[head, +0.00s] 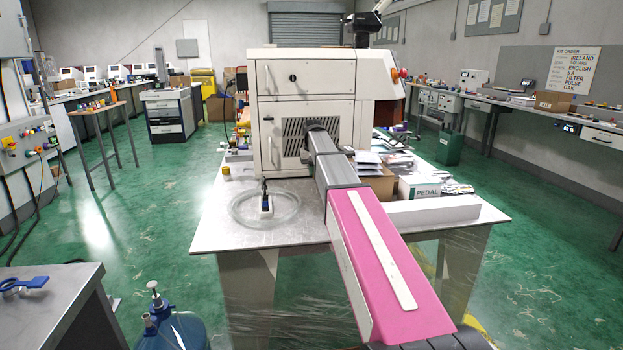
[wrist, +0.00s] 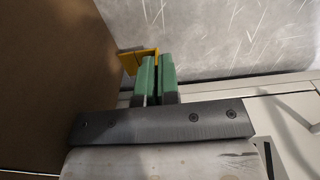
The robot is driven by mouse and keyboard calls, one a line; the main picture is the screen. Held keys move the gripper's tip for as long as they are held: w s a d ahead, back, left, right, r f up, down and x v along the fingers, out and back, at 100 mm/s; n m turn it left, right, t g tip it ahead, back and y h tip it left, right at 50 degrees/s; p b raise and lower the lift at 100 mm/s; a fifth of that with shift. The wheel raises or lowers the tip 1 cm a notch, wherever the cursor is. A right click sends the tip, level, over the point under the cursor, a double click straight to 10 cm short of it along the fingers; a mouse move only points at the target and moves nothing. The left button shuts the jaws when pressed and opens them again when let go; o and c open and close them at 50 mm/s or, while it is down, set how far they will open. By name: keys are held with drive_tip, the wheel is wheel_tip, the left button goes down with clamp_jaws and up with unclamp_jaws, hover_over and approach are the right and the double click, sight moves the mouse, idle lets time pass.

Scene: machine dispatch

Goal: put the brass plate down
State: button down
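In the wrist view, my gripper (wrist: 158,72) has two green fingers close together. A brass-yellow plate (wrist: 131,61) shows at their tips, with its edge reaching between them. The fingers appear shut on it, and most of the plate is hidden behind the left finger. A pale grey scratched surface (wrist: 220,40) lies beyond the fingertips. I cannot tell whether the plate touches it. In the head view my arm reaches over the metal table (head: 215,225) toward the cream machine (head: 305,85). The gripper and plate are hidden there.
A brown panel (wrist: 50,70) stands close at the left in the wrist view. In the head view, a box marked PEDAL (head: 420,188) and a white bar (head: 440,210) lie right of my arm.

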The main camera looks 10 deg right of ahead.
sight(312, 185)
drive_tip(key=shift+w+f, duration=0.1)
drive_tip(key=shift+w, duration=0.4)
drive_tip(key=shift+f, duration=1.7)
drive_tip(key=shift+f, duration=0.1)
drive_tip(key=c, duration=1.4)
unclamp_jaws()
drive_tip(key=shift+o, duration=0.2)
